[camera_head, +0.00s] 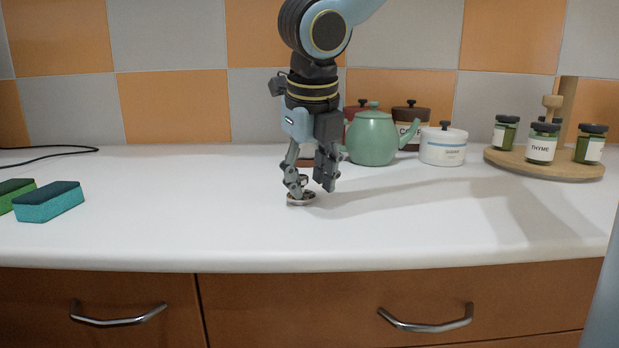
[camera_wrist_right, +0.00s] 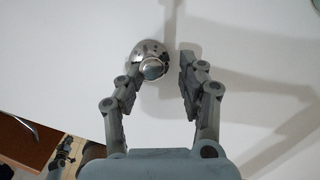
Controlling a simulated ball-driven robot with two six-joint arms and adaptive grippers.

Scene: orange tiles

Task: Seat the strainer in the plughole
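The strainer (camera_head: 301,201) is a small round metal piece lying on the white counter below my right gripper (camera_head: 312,187). In the right wrist view the strainer (camera_wrist_right: 136,56) shows a shiny perforated dish with a rounded knob. My right gripper (camera_wrist_right: 166,66) is open, pointing down, with its fingers apart. One fingertip overlaps the strainer's edge and knob; I cannot tell whether they touch. The other finger is clear of it to the right. No plughole or sink is in view.
The counter (camera_head: 180,225) is clear around the strainer. A green teapot (camera_head: 372,138) and canisters (camera_head: 443,146) stand behind. A wooden spice stand (camera_head: 545,170) is at back right, sponges (camera_head: 49,203) at left, a black cable (camera_head: 60,151) at back left.

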